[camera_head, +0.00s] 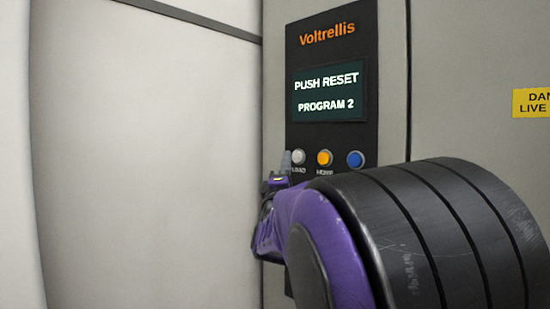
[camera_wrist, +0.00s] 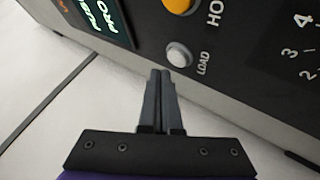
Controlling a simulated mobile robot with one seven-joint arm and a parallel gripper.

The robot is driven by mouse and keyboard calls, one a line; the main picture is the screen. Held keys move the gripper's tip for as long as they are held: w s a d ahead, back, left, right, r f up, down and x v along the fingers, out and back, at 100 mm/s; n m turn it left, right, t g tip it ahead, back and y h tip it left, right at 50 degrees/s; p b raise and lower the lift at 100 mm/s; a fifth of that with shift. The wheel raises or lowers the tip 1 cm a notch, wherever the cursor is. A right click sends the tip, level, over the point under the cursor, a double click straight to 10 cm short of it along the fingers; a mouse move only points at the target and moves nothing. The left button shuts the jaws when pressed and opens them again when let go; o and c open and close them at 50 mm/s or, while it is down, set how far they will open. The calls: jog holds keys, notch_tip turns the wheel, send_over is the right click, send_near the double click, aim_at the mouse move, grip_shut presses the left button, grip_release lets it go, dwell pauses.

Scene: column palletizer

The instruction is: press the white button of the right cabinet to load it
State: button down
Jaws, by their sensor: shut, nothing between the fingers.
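The white button (camera_head: 298,157) sits on the black control panel (camera_head: 368,60) of the cabinet, above the label LOAD. It also shows in the wrist view (camera_wrist: 179,55), just beyond my fingertips. My gripper (camera_head: 286,160) is shut and empty, with its tips just left of the white button in the head view. In the wrist view my gripper (camera_wrist: 160,73) points at the panel's edge, slightly left of and below the button. A small gap seems to lie between tips and button; I cannot tell its depth. The cabinet's screen (camera_head: 328,93) reads PUSH RESET, PROGRAM 2.
A yellow button (camera_head: 324,158) marked HOME and a blue button (camera_head: 355,159) are right of the white one. A yellow warning sign (camera_head: 531,102) is on the cabinet's grey face (camera_head: 460,80). A pale wall (camera_head: 140,150) fills the left. My arm hides the lower panel.

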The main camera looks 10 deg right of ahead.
jog(key=shift+s+a+p, duration=0.15)
jog(key=shift+s+a, duration=0.55)
jog(key=shift+a, duration=0.2)
jog(key=shift+s+a+p, duration=0.15)
jog(key=shift+s+a, duration=0.5)
jog(key=shift+a, duration=0.2)
